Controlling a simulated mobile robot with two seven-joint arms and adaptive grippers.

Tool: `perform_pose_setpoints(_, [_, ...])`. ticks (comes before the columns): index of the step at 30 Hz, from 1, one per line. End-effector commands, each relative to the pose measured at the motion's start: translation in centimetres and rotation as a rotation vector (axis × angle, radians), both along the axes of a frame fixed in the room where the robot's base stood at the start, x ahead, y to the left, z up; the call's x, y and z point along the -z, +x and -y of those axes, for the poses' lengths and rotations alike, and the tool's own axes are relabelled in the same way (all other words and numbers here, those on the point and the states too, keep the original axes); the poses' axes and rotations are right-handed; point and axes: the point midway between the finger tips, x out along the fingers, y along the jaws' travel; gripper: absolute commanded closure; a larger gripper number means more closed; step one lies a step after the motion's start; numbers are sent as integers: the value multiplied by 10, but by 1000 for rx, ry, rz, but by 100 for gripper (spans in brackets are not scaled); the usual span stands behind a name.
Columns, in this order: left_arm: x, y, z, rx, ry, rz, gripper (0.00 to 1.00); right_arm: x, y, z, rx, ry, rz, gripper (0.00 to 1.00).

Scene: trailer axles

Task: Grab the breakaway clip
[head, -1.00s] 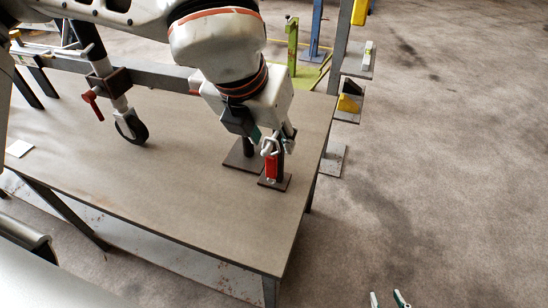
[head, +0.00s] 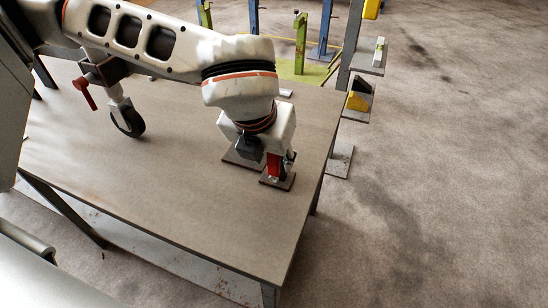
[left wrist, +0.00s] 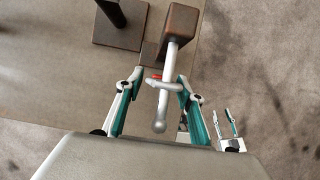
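A silver clip-like piece (left wrist: 166,84) with a rod ending in a ball lies between the fingers of my left gripper (left wrist: 160,77). A bit of red shows beside it; I take this piece for the breakaway clip. A brown block (left wrist: 180,22) is at the rod's far end. The fingers stand apart on both sides of the rod; the right finger looks very near or touching the crosspiece. In the head view my left gripper (head: 280,157) is over a red piece (head: 274,165) on a small dark base plate (head: 277,181), largely hidden by the wrist.
The grey table (head: 150,190) is mostly clear. A jack with a black wheel (head: 128,118) and red handle is at its left back. A second dark plate with a post (left wrist: 118,22) stands close by. A grey rack post (head: 350,50) is beyond the right edge.

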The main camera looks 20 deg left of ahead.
Motion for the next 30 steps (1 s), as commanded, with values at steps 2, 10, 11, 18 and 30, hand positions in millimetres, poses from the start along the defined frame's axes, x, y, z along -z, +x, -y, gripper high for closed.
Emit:
perform_pose_setpoints(2, [14,4,0,-1,1,-6,62,5,-2,0,0,-3,-7,65])
perform_pose_setpoints(10, [19,7,0,-1,0,-1,62,5,-2,1,0,-5,-7,65])
perform_pose_setpoints(11, [19,7,0,-1,0,-1,62,5,-2,1,-1,-5,-6,65])
perform_pose_setpoints(18, [19,7,0,-1,0,-1,100,4,-1,1,0,-5,-6,65])
perform_pose_setpoints(30, [14,11,2,0,-1,0,100,1,1,1,0,-4,0,65])
